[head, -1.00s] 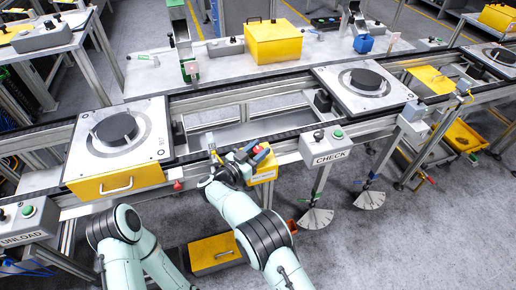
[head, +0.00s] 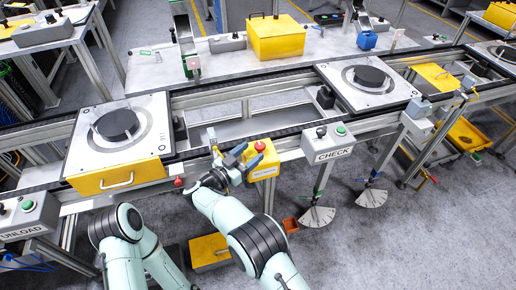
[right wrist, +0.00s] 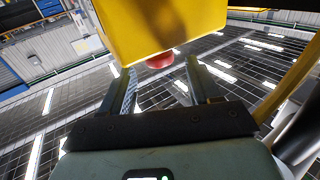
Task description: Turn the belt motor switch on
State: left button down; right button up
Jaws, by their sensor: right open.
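A yellow control box (head: 263,162) with a red button on top and a pale label on its face is mounted on the front rail of the conveyor, left of the CHECK panel. I cannot read which way its switch is set. My right gripper (head: 245,157) is open and empty just left of and in front of this box. In the right wrist view the yellow box (right wrist: 160,25) fills the top middle, with a red round button (right wrist: 160,61) under it, between and beyond the open fingers. Contact cannot be told. My left gripper is out of view.
The CHECK panel (head: 329,145) with a green button is just right. An UNLOAD panel (head: 27,217) stands at far left. A red knob (head: 178,182) sits on the rail nearby. Pallets with dark discs (head: 117,124) rest on the conveyor. Floor at lower right is mostly clear.

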jog(key=b+v, duration=0.1)
jog(key=v, duration=0.7)
jog(key=shift+a, duration=0.1)
